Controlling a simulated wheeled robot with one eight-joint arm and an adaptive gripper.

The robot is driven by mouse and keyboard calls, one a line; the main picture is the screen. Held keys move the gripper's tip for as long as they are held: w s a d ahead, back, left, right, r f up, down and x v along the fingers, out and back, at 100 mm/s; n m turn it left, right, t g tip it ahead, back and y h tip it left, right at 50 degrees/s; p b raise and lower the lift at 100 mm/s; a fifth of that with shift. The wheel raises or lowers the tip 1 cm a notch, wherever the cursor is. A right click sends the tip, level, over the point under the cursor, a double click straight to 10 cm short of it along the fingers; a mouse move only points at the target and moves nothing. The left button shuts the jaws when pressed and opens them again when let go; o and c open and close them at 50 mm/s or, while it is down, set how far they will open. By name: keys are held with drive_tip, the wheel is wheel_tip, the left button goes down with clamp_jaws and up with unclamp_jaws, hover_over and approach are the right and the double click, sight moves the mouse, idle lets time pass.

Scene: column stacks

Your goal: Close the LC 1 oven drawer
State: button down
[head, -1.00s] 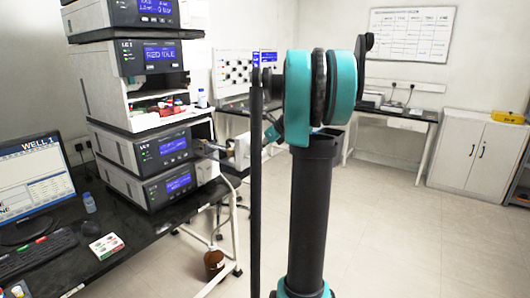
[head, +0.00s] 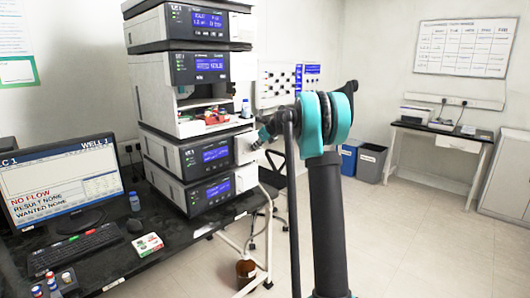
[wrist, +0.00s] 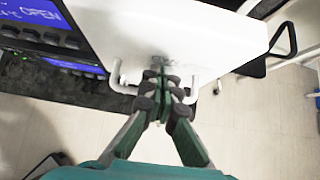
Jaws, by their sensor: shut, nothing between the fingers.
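The LC 1 stack (head: 184,71) stands on the black bench at left, its modules showing blue screens. A white drawer (head: 246,147) shows at the right side of a middle module. In the wrist view the white drawer front (wrist: 185,30) fills the top, with a pale bracket handle (wrist: 117,78) on it. My gripper (wrist: 162,76) is shut and empty, its fingertips at the drawer front between the two handle posts. I cannot tell whether they touch. The display beside it (wrist: 40,12) reads OPEN. In the head view my gripper (head: 258,139) is small beside the drawer.
A monitor (head: 70,190), keyboard (head: 70,248) and small boxes stand on the bench (head: 160,260) at left. A brown bottle (head: 246,272) stands below the bench end. Bins (head: 370,162) stand behind my arm. The floor at right is clear.

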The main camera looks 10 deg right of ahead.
sight(251, 144)
drive_tip(key=shift+w+a, duration=0.85)
drive_tip(key=shift+w, duration=0.3)
drive_tip(key=shift+w+a+r, duration=0.1)
drive_tip(key=shift+w, duration=0.05)
drive_tip(key=v, duration=1)
drive_tip(key=s+f+n+g+h, duration=0.1)
drive_tip(key=s+f+n, duration=0.8)
drive_tip(key=s, duration=0.9)
drive_tip(key=s+f+n+g+h, duration=0.1)
drive_tip(key=s+f+n+h, duration=0.1)
drive_tip(key=s+f+n, duration=0.8)
drive_tip(key=s+f+n+g+h, duration=0.1)
drive_tip(key=s+f+n, duration=0.8)
drive_tip(key=s, duration=1.7)
drive_tip(key=shift+s+f+n+h, duration=0.4)
drive_tip(key=shift+f+h, duration=0.2)
drive_tip(key=shift+f, duration=0.2)
